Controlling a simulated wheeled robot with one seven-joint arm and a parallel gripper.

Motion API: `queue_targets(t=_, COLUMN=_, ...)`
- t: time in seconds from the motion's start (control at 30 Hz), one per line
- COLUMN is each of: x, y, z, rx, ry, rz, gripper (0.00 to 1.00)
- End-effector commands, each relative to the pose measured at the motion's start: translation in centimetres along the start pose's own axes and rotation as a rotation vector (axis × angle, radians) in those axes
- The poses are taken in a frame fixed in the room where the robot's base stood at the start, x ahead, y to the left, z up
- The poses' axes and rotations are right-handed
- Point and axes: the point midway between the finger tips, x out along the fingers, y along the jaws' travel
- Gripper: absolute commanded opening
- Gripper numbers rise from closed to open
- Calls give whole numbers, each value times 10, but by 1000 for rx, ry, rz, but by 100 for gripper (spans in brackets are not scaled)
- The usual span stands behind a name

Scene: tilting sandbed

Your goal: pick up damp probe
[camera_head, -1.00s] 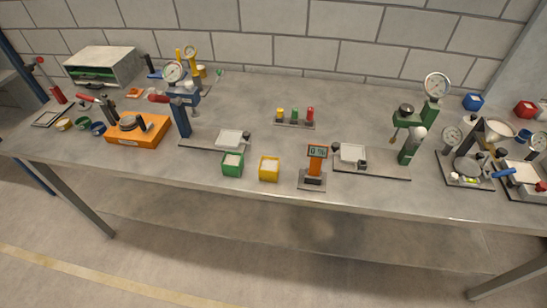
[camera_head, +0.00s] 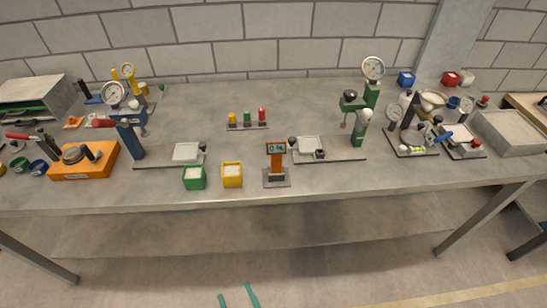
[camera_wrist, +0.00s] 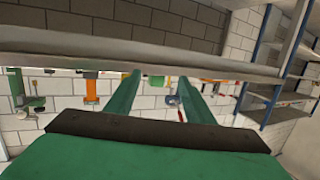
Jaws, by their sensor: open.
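The damp probe appears to be the orange upright device with a dark readout (camera_head: 276,160), standing on a small grey base near the bench's front edge. An orange upright shape, likely the same device, shows in the wrist view (camera_wrist: 91,88), left of my fingers. In the head view only the green tips of my gripper (camera_head: 237,297) show, at the bottom edge, low in front of the bench and apart from the probe. In the wrist view my gripper (camera_wrist: 158,88) has its two green fingers spread, with nothing held between them.
A yellow tub (camera_head: 232,175) and a green tub (camera_head: 194,178) stand left of the probe. A green gauge stand (camera_head: 359,125) with a plate is close on its right. A small rack of coloured pieces (camera_head: 248,120) is behind. The floor before the bench is clear.

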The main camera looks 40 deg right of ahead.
Motion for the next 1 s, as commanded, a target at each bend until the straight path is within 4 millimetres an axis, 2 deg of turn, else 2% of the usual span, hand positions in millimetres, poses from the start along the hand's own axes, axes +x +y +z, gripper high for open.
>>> queue_targets(t=0.03, x=20, y=10, z=-8, rx=6, ry=20, rz=31, gripper=48)
queue_targets(t=0.2, x=73, y=45, z=-29, rx=19, ry=53, rz=112, gripper=48)
queue_targets(t=0.37, x=118, y=86, z=-58, rx=29, ry=85, rz=184, gripper=48)
queue_targets(t=0.5, x=150, y=126, z=-90, rx=34, ry=114, rz=242, gripper=48)
queue_targets(t=0.63, x=173, y=164, z=-121, rx=32, ry=137, rz=289, gripper=48)
queue_targets(t=0.8, x=189, y=202, z=-152, rx=29, ry=156, rz=331, gripper=48)
queue_targets(t=1.0, x=197, y=221, z=-169, rx=27, ry=164, rz=350, gripper=48)
